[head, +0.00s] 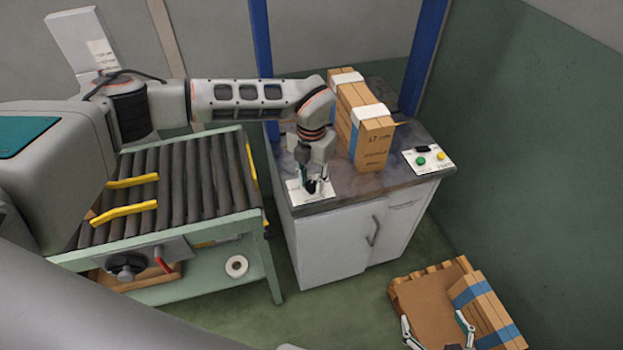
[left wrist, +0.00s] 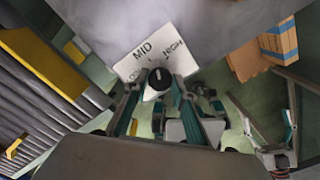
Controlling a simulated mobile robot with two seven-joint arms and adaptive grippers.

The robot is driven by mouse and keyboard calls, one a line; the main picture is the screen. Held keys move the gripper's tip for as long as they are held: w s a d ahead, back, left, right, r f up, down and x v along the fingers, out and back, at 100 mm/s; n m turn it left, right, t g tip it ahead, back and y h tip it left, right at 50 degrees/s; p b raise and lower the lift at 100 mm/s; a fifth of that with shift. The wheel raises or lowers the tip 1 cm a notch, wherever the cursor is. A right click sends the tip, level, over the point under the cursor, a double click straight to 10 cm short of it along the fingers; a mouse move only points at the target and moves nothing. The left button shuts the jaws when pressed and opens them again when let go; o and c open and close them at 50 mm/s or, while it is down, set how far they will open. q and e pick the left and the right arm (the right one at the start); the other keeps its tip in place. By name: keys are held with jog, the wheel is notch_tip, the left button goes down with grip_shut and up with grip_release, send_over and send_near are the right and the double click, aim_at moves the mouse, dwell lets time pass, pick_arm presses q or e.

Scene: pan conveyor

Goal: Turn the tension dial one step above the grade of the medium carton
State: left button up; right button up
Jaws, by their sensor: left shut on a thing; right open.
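The tension dial is a black round knob (left wrist: 159,80) on a white plate (left wrist: 142,48) marked MID and HIGH, with a third label partly hidden on the left. In the head view the plate (head: 297,196) lies at the front left corner of the cabinet top. My left gripper (head: 316,184) points down over it and is shut on the knob, a finger on each side. Brown cartons (head: 373,148) with white and blue bands stand upright in a row behind it; the print on the front one is too small to read surely. My right gripper (head: 438,334) is open, low at the bottom right.
A roller conveyor (head: 190,180) with yellow guides (head: 122,213) stands left of the cabinet (head: 335,246). A pallet (head: 428,276) with blue-banded cartons (head: 484,308) is on the floor beside my right gripper.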

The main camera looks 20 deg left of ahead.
aim_at(311, 184)
pick_arm(q)
jog(key=m, duration=0.6)
jog(key=shift+w+r+m+p, duration=0.1)
jog(key=shift+m+p, duration=0.2)
jog(key=shift+m, duration=0.1)
dwell(0.4)
jog(key=o, duration=1.1)
notch_tip(311, 184, up, 12)
jog(key=shift+f, duration=0.1)
